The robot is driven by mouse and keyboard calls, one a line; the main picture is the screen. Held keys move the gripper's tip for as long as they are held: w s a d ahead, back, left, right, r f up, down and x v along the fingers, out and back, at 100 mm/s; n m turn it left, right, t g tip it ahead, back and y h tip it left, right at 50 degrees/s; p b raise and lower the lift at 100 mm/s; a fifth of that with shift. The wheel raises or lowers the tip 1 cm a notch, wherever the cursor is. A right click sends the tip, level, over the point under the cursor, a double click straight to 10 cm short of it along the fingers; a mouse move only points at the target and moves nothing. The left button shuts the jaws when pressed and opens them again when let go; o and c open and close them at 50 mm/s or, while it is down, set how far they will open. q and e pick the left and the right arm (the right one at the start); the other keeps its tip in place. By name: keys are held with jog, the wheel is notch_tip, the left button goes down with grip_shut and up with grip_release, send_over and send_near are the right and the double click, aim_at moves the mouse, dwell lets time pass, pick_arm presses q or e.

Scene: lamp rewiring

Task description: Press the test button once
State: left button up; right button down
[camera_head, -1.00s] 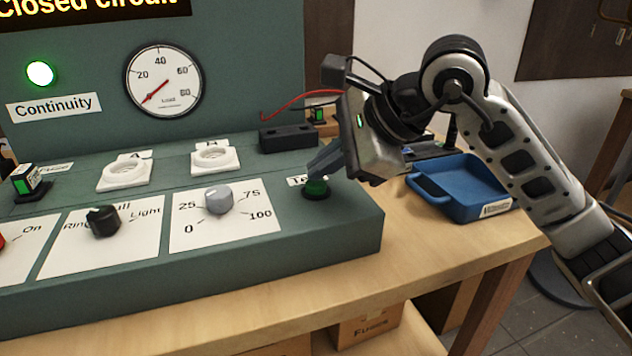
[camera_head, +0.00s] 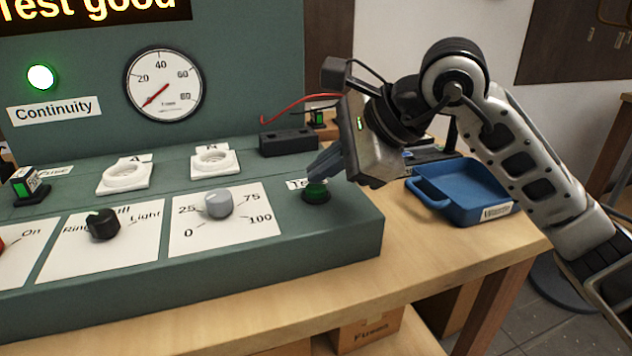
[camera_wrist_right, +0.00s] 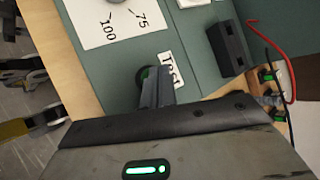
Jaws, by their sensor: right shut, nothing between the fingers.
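The green test button (camera_head: 316,191) sits at the right end of the green panel, beside its partly hidden "Test" label. It also shows in the right wrist view (camera_wrist_right: 146,73), partly behind the fingers. My right gripper (camera_head: 318,175) is shut and empty, with its fingertips pointing down at the button's top. I cannot tell for sure whether they touch it. In the right wrist view the shut fingers (camera_wrist_right: 158,88) cover part of the button. The display (camera_head: 95,12) reads "Test good", its top cut off. My left gripper is not in view.
The Continuity lamp (camera_head: 40,77) glows green, and the load gauge (camera_head: 163,84) needle points low. A grey knob (camera_head: 219,203) and a black knob (camera_head: 103,224) stand left of the button. A blue tray (camera_head: 470,207) lies on the bench to the right.

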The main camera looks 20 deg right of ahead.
aim_at(324, 187)
jog(key=shift+r, duration=0.5)
notch_tip(324, 187, up, 5)
jog(key=p, duration=0.4)
dwell(0.7)
